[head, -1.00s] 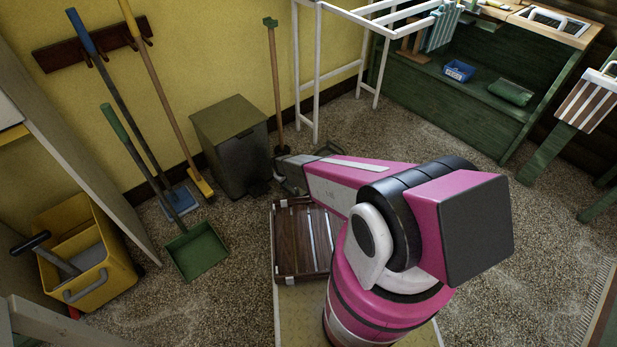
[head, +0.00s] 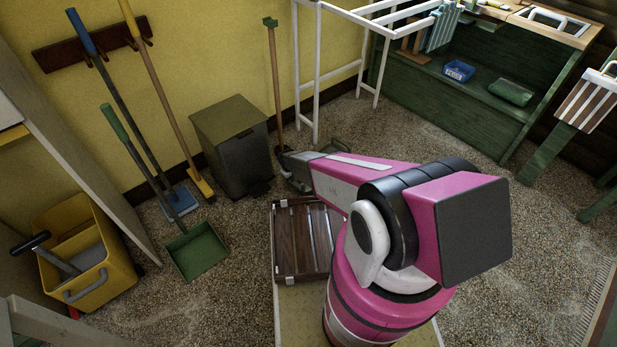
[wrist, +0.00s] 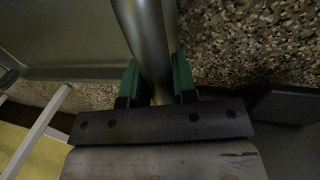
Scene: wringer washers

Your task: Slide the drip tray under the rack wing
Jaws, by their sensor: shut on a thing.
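The drip tray (head: 337,145) is a low grey-green tray on the carpet, partly hidden behind my arm in the head view. It fills the upper left of the wrist view (wrist: 65,35). My gripper (wrist: 157,84) is shut on a grey rounded bar, apparently the tray's handle or edge, between its green fingers. In the head view the fingertips are too small and covered to make out clearly. The white rack (head: 316,75) stands by the yellow wall, its rails spreading out above the carpet. The tray lies close to the rack's front leg.
A dark bin (head: 231,150) and a wooden-handled tool (head: 274,80) stand left of the tray. A brown slatted case (head: 291,240) lies nearer me. A green bench (head: 470,95) stands right of the rack. Carpet between tray and bench is clear.

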